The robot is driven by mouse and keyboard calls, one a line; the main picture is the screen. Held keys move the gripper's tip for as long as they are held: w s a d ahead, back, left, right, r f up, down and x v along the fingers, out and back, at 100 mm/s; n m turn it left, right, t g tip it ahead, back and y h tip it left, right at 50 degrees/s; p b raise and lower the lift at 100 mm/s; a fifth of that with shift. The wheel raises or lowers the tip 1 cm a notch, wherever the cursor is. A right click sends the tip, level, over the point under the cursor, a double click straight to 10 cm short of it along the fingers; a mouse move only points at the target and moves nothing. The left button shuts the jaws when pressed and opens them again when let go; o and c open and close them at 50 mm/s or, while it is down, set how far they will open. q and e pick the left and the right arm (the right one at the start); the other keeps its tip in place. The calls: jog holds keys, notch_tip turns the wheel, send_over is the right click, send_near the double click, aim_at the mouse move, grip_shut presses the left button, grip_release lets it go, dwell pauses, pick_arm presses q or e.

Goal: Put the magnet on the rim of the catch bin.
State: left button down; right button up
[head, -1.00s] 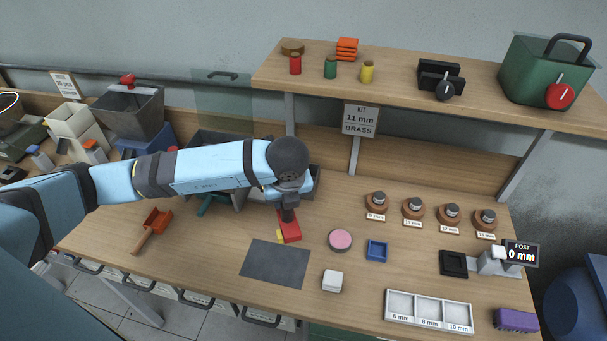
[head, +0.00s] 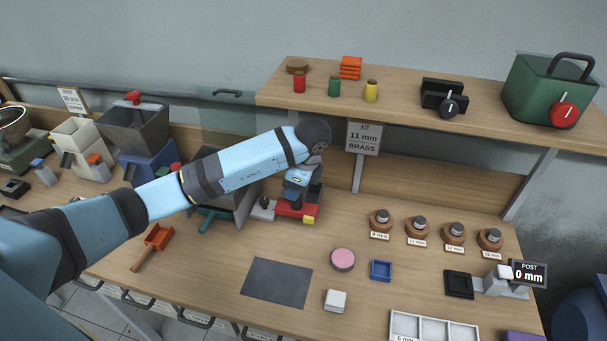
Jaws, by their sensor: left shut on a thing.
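The magnet (head: 287,209), a red block with a yellow end, is in my left gripper (head: 297,196), which is shut on it. The magnet lies roughly level, its yellow end to the right. What looks like the catch bin, a grey open bin (head: 239,209), is behind and left of the gripper, partly hidden by my left arm. The magnet is close to the bin's right side; I cannot tell whether they touch. A small grey piece with a dark knob (head: 263,208) shows beside the magnet's left end. My right gripper is out of view.
A dark mat (head: 277,283), a pink disc (head: 343,259), a white block (head: 336,300) and a blue tray (head: 381,270) lie in front. An orange scoop (head: 157,237) is at left. A shelf (head: 420,116) overhangs the back.

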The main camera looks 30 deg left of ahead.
pick_arm(q)
jog(key=w+a+f+p, duration=0.2)
jog(key=w+f, duration=0.1)
jog(key=w, duration=0.6)
jog(key=shift+a+f, duration=0.15)
jog(key=shift+f, duration=0.05)
jog(key=shift+f, duration=0.1)
jog(key=c, duration=0.8)
grip_release()
jog(key=shift+s, duration=0.1)
jog(key=shift+w+d+r+b, duration=0.55)
jog(key=shift+d+b, duration=0.15)
jog(key=shift+d, duration=1.4)
jog(key=shift+w+d+r+b, duration=0.55)
jog(key=shift+d+b, duration=0.2)
jog(key=shift+d, duration=1.3)
jog(key=shift+w+d+r+b, duration=0.5)
jog(key=shift+d+b, duration=0.2)
jog(key=shift+d, duration=1.4)
